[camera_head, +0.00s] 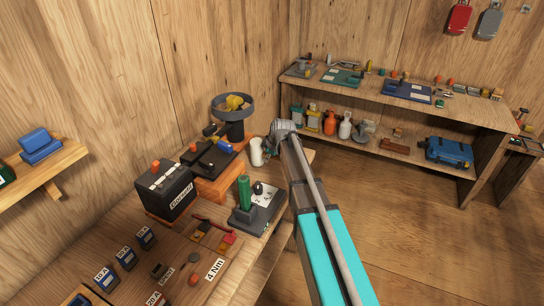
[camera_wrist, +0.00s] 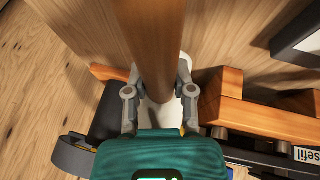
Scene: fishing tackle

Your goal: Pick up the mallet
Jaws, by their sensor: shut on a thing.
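The mallet has a thick brown wooden handle (camera_wrist: 153,40) and a white head (camera_wrist: 160,114) in the wrist view. My gripper (camera_wrist: 158,84) has a finger on each side of the mallet, close to where the handle meets the head, and is shut on it. In the head view my gripper (camera_head: 281,128) is above the far right end of the workbench (camera_head: 262,248). The white head (camera_head: 257,152) shows just left of it, while the handle is hidden. I cannot tell whether the head touches anything below.
A wooden stand (camera_head: 222,182) with a dark device is left of the gripper, with a dark round pan (camera_head: 232,106) behind. A loaded shelf (camera_head: 455,118) is at the right; floor between is clear.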

